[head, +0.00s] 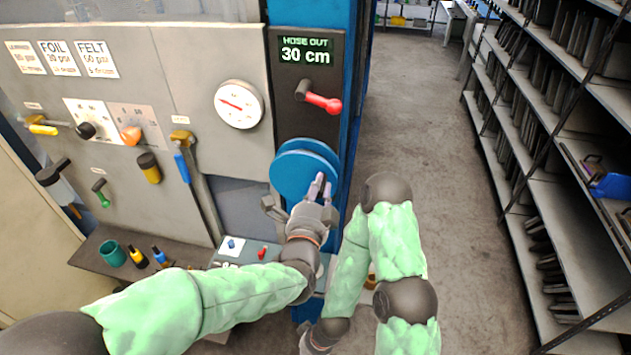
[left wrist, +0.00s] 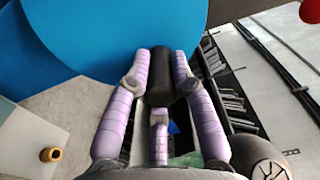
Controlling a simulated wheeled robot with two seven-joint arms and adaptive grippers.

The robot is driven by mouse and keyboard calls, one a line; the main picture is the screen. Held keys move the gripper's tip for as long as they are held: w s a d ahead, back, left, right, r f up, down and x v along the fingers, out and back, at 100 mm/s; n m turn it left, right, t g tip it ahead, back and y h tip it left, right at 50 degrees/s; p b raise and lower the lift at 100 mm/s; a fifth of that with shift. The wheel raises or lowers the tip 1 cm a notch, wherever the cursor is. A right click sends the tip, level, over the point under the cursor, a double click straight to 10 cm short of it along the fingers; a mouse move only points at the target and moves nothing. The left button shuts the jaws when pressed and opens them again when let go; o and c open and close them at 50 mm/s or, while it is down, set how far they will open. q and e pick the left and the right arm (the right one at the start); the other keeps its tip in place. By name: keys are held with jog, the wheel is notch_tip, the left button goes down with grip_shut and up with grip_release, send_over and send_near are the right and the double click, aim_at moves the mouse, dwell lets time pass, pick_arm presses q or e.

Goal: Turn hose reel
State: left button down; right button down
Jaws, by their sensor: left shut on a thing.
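The blue hose reel (head: 300,170) is a round disc mounted on the dark panel on the blue post. A display (head: 305,50) above it reads HOSE OUT 30 cm. My left gripper (head: 321,186) is at the reel's lower right. In the left wrist view its purple-grey fingers (left wrist: 160,75) are closed around the reel's black handle (left wrist: 159,88), with the blue disc (left wrist: 100,40) just behind. My right arm is folded at the lower middle of the head view; its gripper (head: 313,343) is only partly visible at the bottom edge, and its fingers cannot be made out.
A red lever (head: 320,101) sits above the reel. A round gauge (head: 238,104) and several hanging tools, including a blue-handled one (head: 182,165), are to the left. A ledge below holds a green cup (head: 112,253). Shelving (head: 560,150) stands right, beyond clear floor (head: 420,120).

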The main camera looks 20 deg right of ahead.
pick_arm(q)
jog(key=shift+s+d+f+m, duration=0.15)
jog(key=shift+f+m, duration=0.55)
jog(key=shift+m, duration=0.3)
jog(key=c, duration=1.1)
grip_release()
jog(key=shift+r, duration=0.1)
jog(key=shift+s+a, duration=0.2)
jog(key=shift+s, duration=0.05)
jog(key=v, duration=1.1)
jog(key=shift+s+a, duration=0.1)
jog(key=shift+a, duration=0.05)
